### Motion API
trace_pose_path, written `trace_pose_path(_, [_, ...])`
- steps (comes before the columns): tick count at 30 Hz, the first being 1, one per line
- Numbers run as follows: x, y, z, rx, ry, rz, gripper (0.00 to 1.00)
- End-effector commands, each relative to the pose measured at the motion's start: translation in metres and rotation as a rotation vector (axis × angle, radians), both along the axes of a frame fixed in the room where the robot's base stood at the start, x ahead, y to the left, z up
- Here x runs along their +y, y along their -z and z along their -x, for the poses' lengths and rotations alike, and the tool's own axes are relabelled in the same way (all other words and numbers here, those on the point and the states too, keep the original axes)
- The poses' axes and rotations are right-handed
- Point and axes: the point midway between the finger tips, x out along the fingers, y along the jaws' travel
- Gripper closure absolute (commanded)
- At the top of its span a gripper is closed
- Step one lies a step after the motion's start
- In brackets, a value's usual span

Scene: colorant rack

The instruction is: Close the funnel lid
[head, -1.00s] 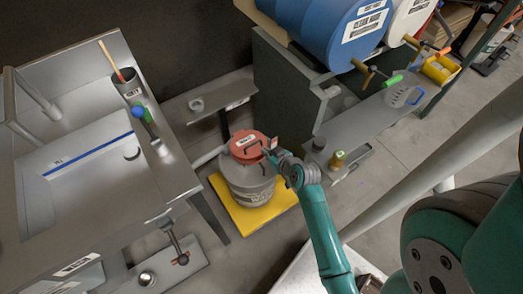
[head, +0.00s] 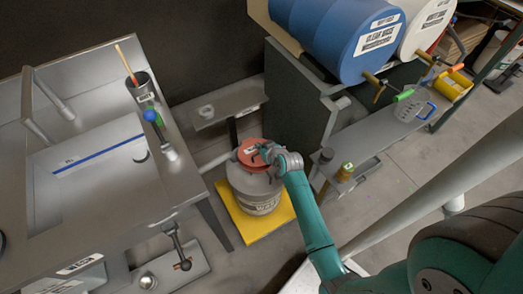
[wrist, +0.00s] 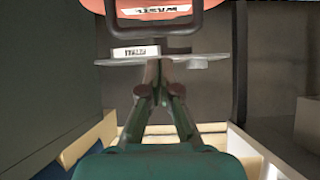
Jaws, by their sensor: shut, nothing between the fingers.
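The red funnel lid (head: 249,158) sits on top of a grey waste can (head: 258,193); from these views it looks roughly level, but I cannot tell whether it is fully down. In the wrist view the red lid (wrist: 160,8) shows at the top edge, with an upside-down white label and a dark handle loop (wrist: 241,60) below it. My gripper (head: 264,150) is over the lid's right and far part and hides some of it. In the wrist view my gripper's fingers (wrist: 160,88) are together and empty. I cannot tell whether they touch the lid.
The can stands on a yellow base (head: 232,211). A grey sink bench (head: 185,187) is close on the left, and a small shelf (head: 228,106) is behind. A dark cabinet (head: 293,105) and drum rack with a blue drum (head: 340,35) stand to the right.

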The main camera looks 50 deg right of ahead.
Motion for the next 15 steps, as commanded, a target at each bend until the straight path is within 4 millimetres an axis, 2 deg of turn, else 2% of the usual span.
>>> trace_pose_path(6, [0.002,0.016,0.006,-0.001,0.0,0.0,1.0])
trace_pose_path(15, [0.002,0.017,0.007,-0.002,-0.001,0.001,1.0])
